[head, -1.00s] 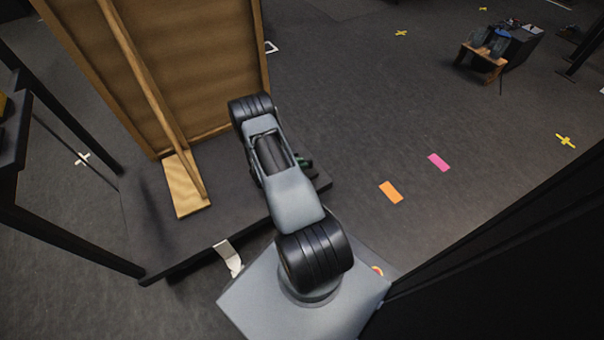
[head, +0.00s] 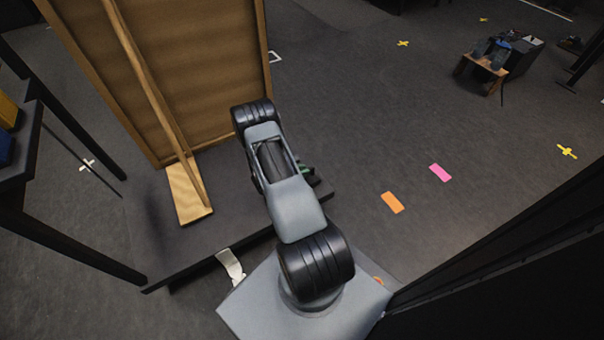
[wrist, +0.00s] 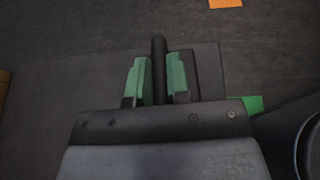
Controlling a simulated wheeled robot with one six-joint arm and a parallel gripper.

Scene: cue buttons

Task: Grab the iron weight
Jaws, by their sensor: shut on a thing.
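My gripper (wrist: 158,62) shows in the wrist view with its two green fingers on either side of a slim black bar. The fingers are shut on this bar, which I take for part of the iron weight (wrist: 159,48). The rest of the weight's shape is hard to tell against the dark surface behind it. In the head view my arm hides most of the gripper; only a bit of green (head: 306,171) shows to the right of the arm.
A dark low platform (head: 235,215) lies under my arm, with a tall wooden panel (head: 190,60) standing on it. A dark table (head: 35,150) is at the left. An orange mark (head: 392,202) and a pink mark (head: 440,173) lie on open floor to the right.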

